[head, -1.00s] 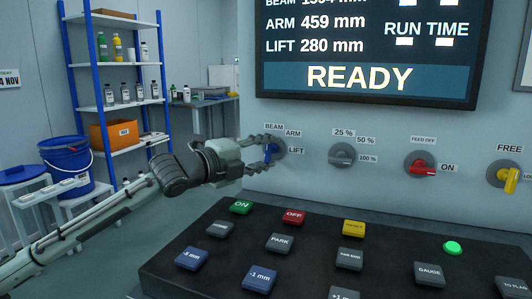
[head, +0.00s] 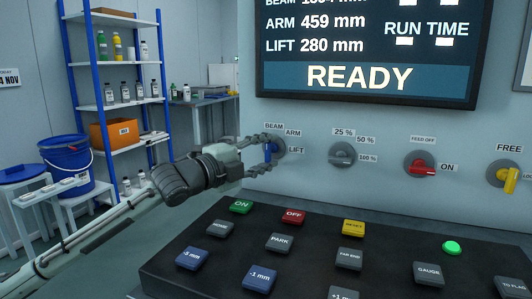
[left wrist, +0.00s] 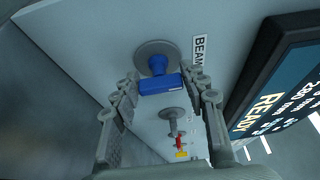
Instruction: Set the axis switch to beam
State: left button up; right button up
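The axis switch is a round grey dial (head: 280,148) on the wall panel with a blue bar handle (head: 268,152). Labels BEAM, ARM and LIFT stand above and to the right of it. In the left wrist view the blue handle (left wrist: 160,84) lies crosswise in front of its dial (left wrist: 150,50), beside the BEAM label (left wrist: 199,52). In the head view the bar stands roughly upright; which label it points to is hard to tell. My left gripper (head: 264,153) has its fingers apart, one each side of the handle, with small gaps visible in the wrist view. My right gripper is not in view.
A grey knob (head: 342,155), a red knob (head: 424,170) and a yellow knob (head: 505,178) follow to the right. A dark button console (head: 320,270) juts out below the panel. A screen (head: 365,78) showing READY hangs above.

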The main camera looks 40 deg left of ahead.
pick_arm(q)
jog(key=o, duration=0.3)
jog(key=s, duration=0.3)
jog(key=s+a, duration=0.1)
jog(key=s, duration=0.6)
jog(key=shift+a+f, duration=0.15)
jog(key=shift+a, duration=0.15)
jog(key=shift+s+a, duration=0.15)
jog(key=shift+s, duration=0.8)
